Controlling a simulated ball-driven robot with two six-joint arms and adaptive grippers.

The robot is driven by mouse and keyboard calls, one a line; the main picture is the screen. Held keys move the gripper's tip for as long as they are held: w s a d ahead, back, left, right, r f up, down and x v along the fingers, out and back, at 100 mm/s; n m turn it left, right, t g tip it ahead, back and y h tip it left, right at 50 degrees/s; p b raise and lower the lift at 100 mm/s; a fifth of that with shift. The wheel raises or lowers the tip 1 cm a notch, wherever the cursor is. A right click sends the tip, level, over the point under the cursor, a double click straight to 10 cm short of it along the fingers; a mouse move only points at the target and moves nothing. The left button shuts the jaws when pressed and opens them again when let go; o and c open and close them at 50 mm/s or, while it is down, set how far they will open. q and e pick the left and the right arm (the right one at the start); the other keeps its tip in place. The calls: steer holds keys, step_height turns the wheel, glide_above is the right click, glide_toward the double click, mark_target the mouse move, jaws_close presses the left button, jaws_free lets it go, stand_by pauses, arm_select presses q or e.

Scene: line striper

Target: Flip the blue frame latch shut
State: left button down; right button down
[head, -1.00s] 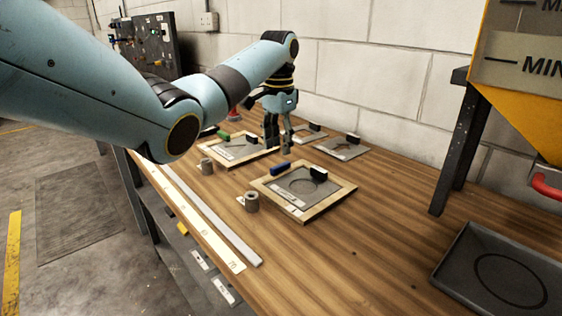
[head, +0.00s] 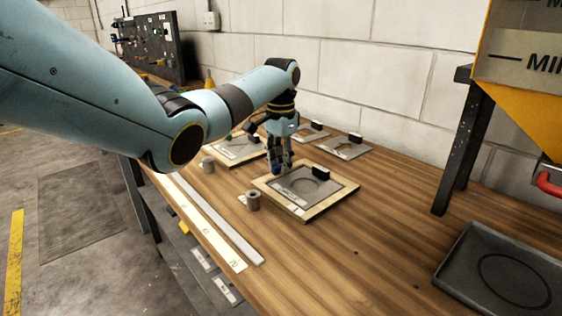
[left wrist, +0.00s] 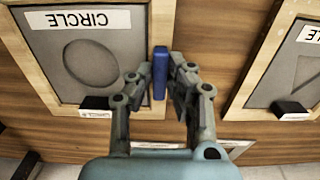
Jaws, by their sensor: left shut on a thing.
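The blue frame latch (left wrist: 160,72) is a small blue bar at the edge of a wooden frame (left wrist: 159,25) around a grey stencil plate marked CIRCLE (left wrist: 78,55). In the head view this frame (head: 318,211) lies flat on the bench. My left gripper (head: 276,170) points down at the frame's back left corner. In the left wrist view its fingers (left wrist: 161,68) are on both sides of the blue latch, shut on it. The latch stands along the frame's edge there; in the head view the fingers mostly hide it. My right gripper is not in view.
A black block (head: 321,170) sits on the frame. Other stencil plates lie behind, one nearby (head: 345,148). A dark tray (head: 449,282) is at right. The bench's middle right is clear.

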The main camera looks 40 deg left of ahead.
arm_select(q)
steer(key=shift+r+n+p, duration=0.2)
steer(key=shift+n+p, duration=0.3)
steer(key=shift+p, duration=0.25)
steer(key=n+p, duration=0.3)
steer(key=shift+d+r, duration=0.1)
steer(key=n+p, duration=0.2)
steer(key=n, duration=0.1)
steer(key=shift+w+n+p, duration=0.1)
steer(key=shift+n+p, duration=0.2)
steer(key=shift+p, duration=0.05)
steer(key=n+p, duration=0.1)
steer(key=n, duration=0.1)
steer(key=shift+n, duration=0.3)
steer(key=n+p, duration=0.1)
steer(key=n, duration=0.1)
steer(key=shift+w+n, duration=0.1)
steer(key=shift+n, duration=0.3)
steer(key=shift+w+f+n+p, duration=0.1)
steer(key=shift+n+p, duration=0.05)
steer(key=shift+n, duration=1.1)
steer(key=shift+f+n+p, duration=0.1)
steer(key=shift+n+p, duration=0.05)
steer(key=shift+n, duration=1.1)
